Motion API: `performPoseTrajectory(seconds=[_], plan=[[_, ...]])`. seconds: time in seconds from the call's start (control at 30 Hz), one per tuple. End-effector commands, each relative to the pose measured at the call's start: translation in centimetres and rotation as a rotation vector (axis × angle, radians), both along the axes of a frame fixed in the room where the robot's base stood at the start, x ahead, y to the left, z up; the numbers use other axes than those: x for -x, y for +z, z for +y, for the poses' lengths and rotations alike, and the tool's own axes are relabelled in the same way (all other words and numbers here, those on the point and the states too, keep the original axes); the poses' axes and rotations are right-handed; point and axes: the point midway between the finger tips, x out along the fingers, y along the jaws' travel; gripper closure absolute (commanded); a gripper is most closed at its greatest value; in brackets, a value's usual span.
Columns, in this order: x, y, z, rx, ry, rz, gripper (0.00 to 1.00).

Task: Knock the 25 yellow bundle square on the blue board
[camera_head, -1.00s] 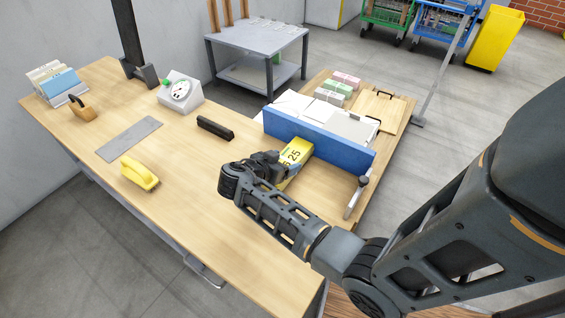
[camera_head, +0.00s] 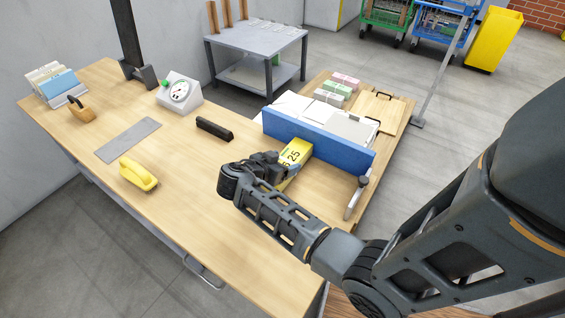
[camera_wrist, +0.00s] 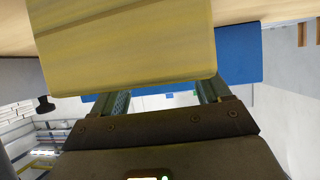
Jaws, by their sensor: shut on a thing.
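The yellow bundle (camera_head: 295,153), marked 25, is in my gripper (camera_head: 286,166) in the head view, low over the table close to the near face of the blue board (camera_head: 318,143). The gripper is shut on it. I cannot tell whether the bundle touches the board or the table. In the wrist view the bundle (camera_wrist: 125,45) fills the upper middle, between the fingers (camera_wrist: 165,98), and hides part of the blue board (camera_wrist: 238,53) behind it.
White stacks (camera_head: 292,106) lie behind the board. A handled tool (camera_head: 356,196) lies at its right end. A black bar (camera_head: 214,128), a yellow tape dispenser-like object (camera_head: 138,174), a grey plate (camera_head: 128,139) and a dial scale (camera_head: 180,91) stand left. The front table area is clear.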

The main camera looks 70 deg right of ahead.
Motion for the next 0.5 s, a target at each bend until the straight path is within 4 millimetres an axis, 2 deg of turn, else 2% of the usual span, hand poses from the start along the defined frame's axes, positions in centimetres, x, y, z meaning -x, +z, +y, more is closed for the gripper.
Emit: performPoseTrajectory(seconds=[0.1, 0.5], plan=[[0.21, 0.24, -0.45, 0.006, -0.009, -0.002, 1.00], [0.15, 0.23, -0.14, 0.007, -0.012, -0.003, 1.00]])
